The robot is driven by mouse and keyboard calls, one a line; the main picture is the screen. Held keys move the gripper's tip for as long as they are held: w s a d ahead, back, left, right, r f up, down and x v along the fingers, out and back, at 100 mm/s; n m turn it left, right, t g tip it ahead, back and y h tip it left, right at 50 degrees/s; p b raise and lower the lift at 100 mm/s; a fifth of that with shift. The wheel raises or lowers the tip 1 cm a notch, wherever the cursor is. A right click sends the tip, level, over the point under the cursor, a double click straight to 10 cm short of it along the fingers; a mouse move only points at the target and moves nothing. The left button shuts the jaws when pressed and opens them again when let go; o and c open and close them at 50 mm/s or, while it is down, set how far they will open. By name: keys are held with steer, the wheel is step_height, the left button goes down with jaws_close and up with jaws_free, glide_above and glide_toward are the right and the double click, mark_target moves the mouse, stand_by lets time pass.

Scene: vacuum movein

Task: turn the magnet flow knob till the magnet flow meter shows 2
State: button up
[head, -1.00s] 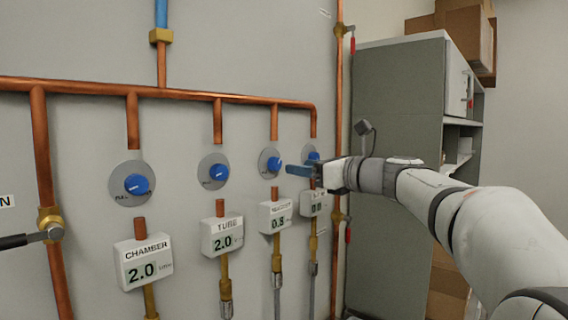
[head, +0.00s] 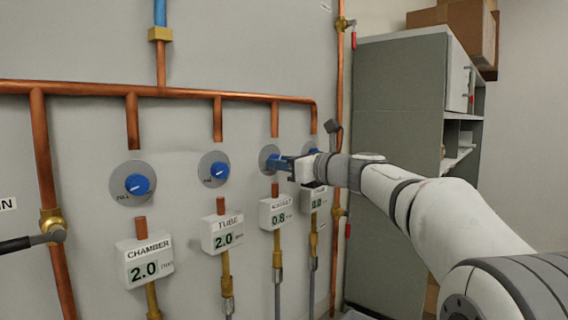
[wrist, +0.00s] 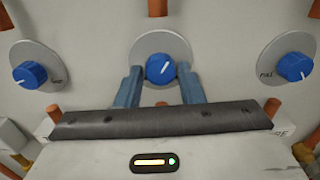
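My gripper (head: 272,162) reaches in from the right to the third blue knob from the left, on its round grey plate. In the wrist view this knob (wrist: 160,67) lies between the two blue fingers (wrist: 160,75), which stand apart on either side with small gaps. Whether they touch it is not clear. Its white pointer line tilts slightly right of straight up. In the head view my fingers cover most of this knob. The white meter (head: 277,212) below it seems to read 0.8; its label is too blurred to read surely.
The chamber knob (head: 136,184) and tube knob (head: 219,171) are to the left; the chamber meter (head: 144,261) and tube meter (head: 228,234) read 2.0. A fourth knob (wrist: 293,67) is close on the right, above a meter (head: 313,200). Copper pipes (head: 218,122) run along the wall.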

steer(key=c, duration=0.5)
steer(key=shift+c, duration=0.2)
steer(key=shift+f+n+b, duration=0.1)
steer(key=shift+n+b, duration=0.2)
steer(key=shift+b, duration=0.1)
steer(key=shift+n+b, duration=8.3)
steer(key=shift+n, duration=6.8)
